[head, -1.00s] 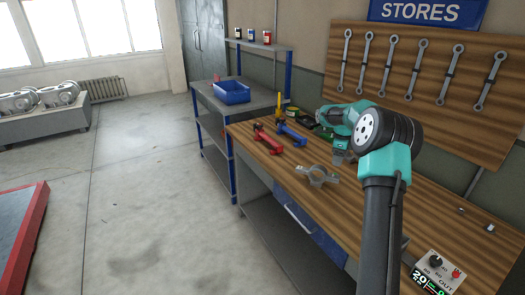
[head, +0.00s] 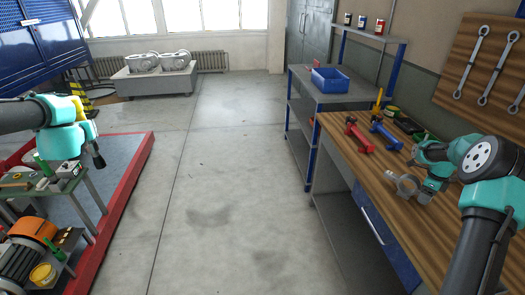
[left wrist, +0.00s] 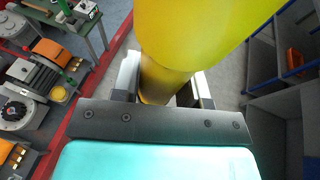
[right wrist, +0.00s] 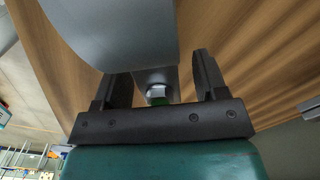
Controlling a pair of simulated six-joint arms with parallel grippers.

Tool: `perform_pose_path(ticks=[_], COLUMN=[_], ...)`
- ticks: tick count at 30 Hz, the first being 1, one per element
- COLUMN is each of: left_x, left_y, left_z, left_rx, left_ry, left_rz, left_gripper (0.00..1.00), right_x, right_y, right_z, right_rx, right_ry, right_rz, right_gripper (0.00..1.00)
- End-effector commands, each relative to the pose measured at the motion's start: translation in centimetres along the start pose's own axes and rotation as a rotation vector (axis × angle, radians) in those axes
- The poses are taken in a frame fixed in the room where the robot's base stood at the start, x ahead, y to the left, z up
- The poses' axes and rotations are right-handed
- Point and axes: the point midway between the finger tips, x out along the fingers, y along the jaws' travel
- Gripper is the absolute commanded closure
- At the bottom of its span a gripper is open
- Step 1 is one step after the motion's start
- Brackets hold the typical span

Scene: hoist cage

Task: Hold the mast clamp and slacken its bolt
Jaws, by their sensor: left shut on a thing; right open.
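The grey metal mast clamp (head: 403,184) lies on the wooden bench near its front edge. My right gripper (head: 428,192) is at the clamp's right side, open. In the right wrist view the clamp's grey body (right wrist: 115,35) fills the top, and a hex bolt end (right wrist: 158,94) shows between the spread fingers of my right gripper (right wrist: 160,80). I see no grip on it. My left gripper (left wrist: 165,88) is shut on a large yellow thing (left wrist: 190,35), whose full shape is cut off. In the head view my left arm is far left, away from the bench.
Red (head: 358,135) and blue (head: 386,136) tools lie behind the clamp on the bench. A blue bin (head: 330,79) stands on the grey shelf unit. The floor between is clear.

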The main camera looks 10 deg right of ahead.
Motion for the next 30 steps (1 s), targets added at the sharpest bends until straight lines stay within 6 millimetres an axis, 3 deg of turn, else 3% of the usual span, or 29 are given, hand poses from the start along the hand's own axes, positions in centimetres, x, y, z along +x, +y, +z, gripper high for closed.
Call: perform_pose_path(ticks=[13,30], left_x=[-0.03,-0.03], left_y=[0.02,0.02], left_z=[0.11,0.11], left_rx=[0.0,0.0], left_ry=[-0.002,-0.002], left_rz=[0.0,0.0], left_gripper=[1.0,1.0], right_x=[0.93,0.9], right_y=[0.03,0.02], right_z=[-0.01,-0.01], right_rx=[0.0,0.0], right_ry=[0.0,0.0], right_rz=[0.001,0.001], right_gripper=[0.35,0.9])
